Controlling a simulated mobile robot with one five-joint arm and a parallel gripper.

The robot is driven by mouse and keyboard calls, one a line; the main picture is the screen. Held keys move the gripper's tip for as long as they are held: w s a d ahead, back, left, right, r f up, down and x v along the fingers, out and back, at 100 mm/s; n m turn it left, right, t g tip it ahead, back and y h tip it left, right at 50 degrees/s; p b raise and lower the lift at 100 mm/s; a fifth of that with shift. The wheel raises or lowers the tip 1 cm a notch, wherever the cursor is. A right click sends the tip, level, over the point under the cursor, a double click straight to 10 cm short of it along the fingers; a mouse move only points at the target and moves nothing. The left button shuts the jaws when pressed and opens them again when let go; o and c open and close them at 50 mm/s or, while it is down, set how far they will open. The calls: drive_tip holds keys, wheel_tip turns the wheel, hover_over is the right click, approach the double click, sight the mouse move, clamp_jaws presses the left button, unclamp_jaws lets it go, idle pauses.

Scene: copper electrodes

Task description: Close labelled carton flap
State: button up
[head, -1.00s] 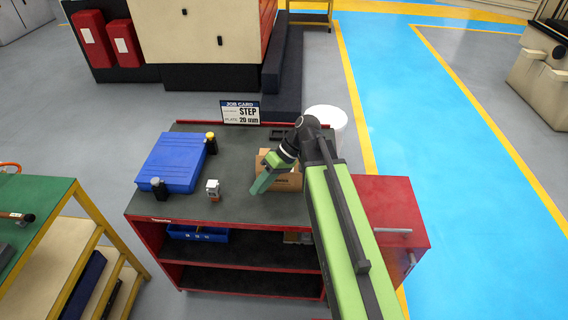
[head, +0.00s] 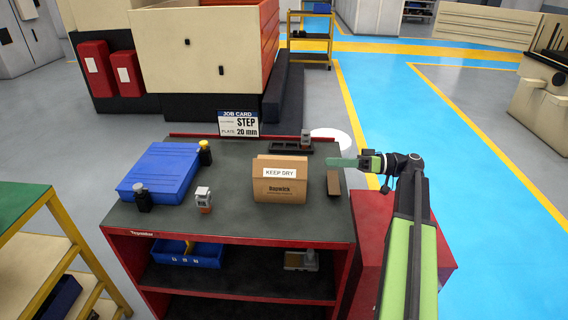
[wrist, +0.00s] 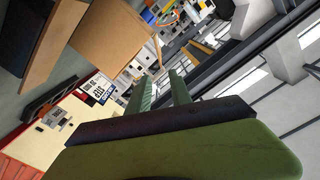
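The brown carton (head: 280,192) stands on the dark top of the red workbench. A white KEEP DRY label (head: 280,173) is on its upper panel, which looks raised above the front face printed Raywick. My gripper (head: 342,162) is to the right of the carton, apart from it, above a small brown block or strip (head: 333,182). In the wrist view, the two green fingers (wrist: 160,92) stand apart with nothing between them. Brown surfaces (wrist: 118,38) show at the upper left there; which part of the carton they are is unclear.
A blue case (head: 160,172), a black bottle (head: 143,199), a yellow-capped bottle (head: 205,153) and a small white-and-orange item (head: 204,199) stand left of the carton. A job card (head: 238,123) and a dark tray (head: 285,147) are at the back. The bench front is clear.

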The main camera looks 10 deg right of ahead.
sight(280, 169)
drive_tip(key=x, duration=1.4)
drive_tip(key=shift+w+a, duration=0.15)
drive_tip(key=shift+a, duration=0.2)
drive_tip(key=shift+c, duration=0.2)
clamp_jaws()
